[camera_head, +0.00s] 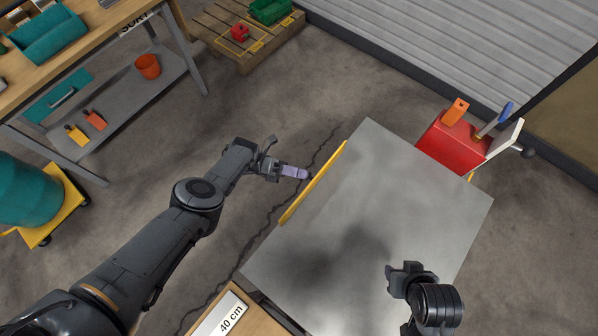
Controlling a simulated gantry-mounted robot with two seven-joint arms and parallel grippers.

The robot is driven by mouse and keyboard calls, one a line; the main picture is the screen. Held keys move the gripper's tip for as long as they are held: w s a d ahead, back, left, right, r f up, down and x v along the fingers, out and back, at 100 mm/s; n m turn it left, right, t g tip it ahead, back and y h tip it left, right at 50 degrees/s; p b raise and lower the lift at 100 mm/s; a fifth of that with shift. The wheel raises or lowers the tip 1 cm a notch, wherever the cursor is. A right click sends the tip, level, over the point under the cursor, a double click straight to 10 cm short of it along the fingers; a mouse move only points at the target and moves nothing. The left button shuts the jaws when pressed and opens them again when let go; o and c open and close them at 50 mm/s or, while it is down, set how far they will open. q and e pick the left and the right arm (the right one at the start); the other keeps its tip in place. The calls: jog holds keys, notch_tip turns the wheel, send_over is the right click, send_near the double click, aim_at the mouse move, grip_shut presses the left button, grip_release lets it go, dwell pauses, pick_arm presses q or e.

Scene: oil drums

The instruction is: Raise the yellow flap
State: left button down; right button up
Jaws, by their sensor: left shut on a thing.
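The yellow flap (313,184) shows as a narrow yellow strip along the left edge of a grey flat top (420,190). I see it nearly edge-on, so its angle is hard to tell. My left gripper (284,171) is just left of the flap's middle, shut on a small lavender piece (294,172). The lavender piece points toward the flap with a small gap in the picture; I cannot tell whether they touch. My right gripper (398,279) is over the lower right of the grey top, seen from above, and its opening is hidden.
A red box (450,146) with tools stands at the top's far right corner. A box marked 40 cm (222,318) is at the bottom. A workbench (95,50), a teal drum (25,190) on a yellow dolly and a pallet (225,45) stand left and behind.

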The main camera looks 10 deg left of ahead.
pick_arm(q)
jog(key=c, duration=0.9)
grip_release()
pick_arm(e)
jog(key=shift+a, duration=0.1)
notch_tip(320, 180, down, 3)
jog(key=b, duration=0.2)
jog(key=shift+r+b, duration=0.15)
jog(key=shift+b, duration=0.2)
pick_arm(q)
jog(key=a+f, duration=0.1)
jog(key=a, duration=0.9)
jog(key=shift+w+a+f, duration=0.25)
jog(key=shift+w+a, duration=0.05)
jog(key=shift+a, duration=0.05)
pick_arm(e)
jog(key=shift+f, duration=0.25)
